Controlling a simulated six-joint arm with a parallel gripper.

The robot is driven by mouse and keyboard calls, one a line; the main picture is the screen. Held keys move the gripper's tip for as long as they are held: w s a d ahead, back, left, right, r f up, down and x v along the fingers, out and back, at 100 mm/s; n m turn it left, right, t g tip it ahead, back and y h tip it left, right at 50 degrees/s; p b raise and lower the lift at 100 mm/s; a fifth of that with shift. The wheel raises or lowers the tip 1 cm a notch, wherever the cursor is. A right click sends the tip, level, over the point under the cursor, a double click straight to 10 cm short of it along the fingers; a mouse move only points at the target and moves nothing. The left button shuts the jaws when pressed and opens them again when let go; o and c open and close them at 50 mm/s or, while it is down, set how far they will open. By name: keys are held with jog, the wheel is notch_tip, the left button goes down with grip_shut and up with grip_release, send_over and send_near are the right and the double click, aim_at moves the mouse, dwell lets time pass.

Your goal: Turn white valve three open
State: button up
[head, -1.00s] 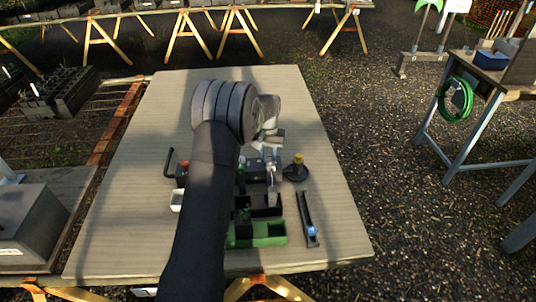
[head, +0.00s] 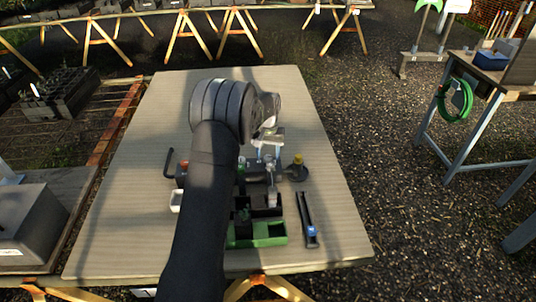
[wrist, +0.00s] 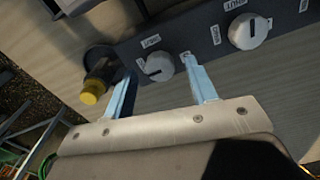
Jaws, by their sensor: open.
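The dark valve panel (wrist: 205,42) carries white knobs and small white labels that I cannot read surely. One white knob (wrist: 160,68) lies between the tips of my gripper's two pale blue fingers in the wrist view, with gaps on both sides. My gripper (wrist: 159,65) is open; I cannot tell its height above the knob. A second white knob (wrist: 248,31) sits to the right, clear of the fingers. Which knob is valve three is not readable. In the head view my gripper (head: 269,150) is over the panel, and my arm hides the panel's left part.
A dark round-based item with a yellow top (wrist: 90,94) stands just left of the left finger, and also shows in the head view (head: 298,162). A green tray (head: 270,238) and a dark narrow holder (head: 308,220) lie nearer. The table's far part (head: 270,80) is clear.

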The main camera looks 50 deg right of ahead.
aim_at(268, 157)
notch_tip(268, 157, up, 17)
jog(key=shift+f, duration=0.15)
dwell(0.4)
notch_tip(268, 157, down, 18)
jog(key=shift+r, duration=0.2)
dwell(0.3)
